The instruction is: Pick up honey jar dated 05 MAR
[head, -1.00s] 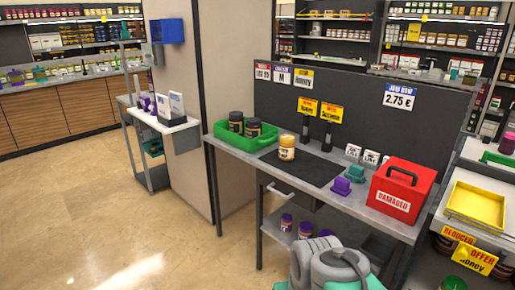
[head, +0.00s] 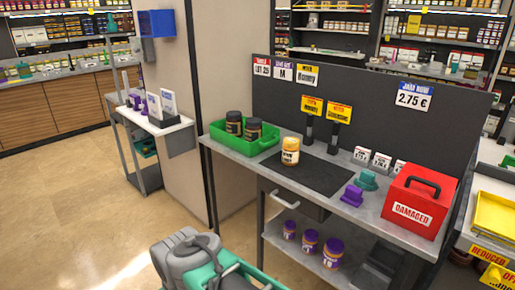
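A jar with a golden lid and a pale label (head: 290,151) stands upright on the black mat (head: 330,178) on the grey workbench. It may be the honey jar, but its label and date are too small to read. Two dark-lidded brown jars (head: 234,123) (head: 253,130) stand in the green tray (head: 224,141) to its left. Grey and teal parts of my arm show at the bottom edge, in front of the bench and apart from the jar. My gripper's fingers do not show.
A red box marked DAMAGED (head: 418,203) stands at the bench's right end. Purple (head: 352,195) and teal (head: 369,179) items and small price cards (head: 381,160) are right of the mat. Two sign stands (head: 335,131) rise behind it. Several purple-lidded jars (head: 310,241) stand on the shelf below.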

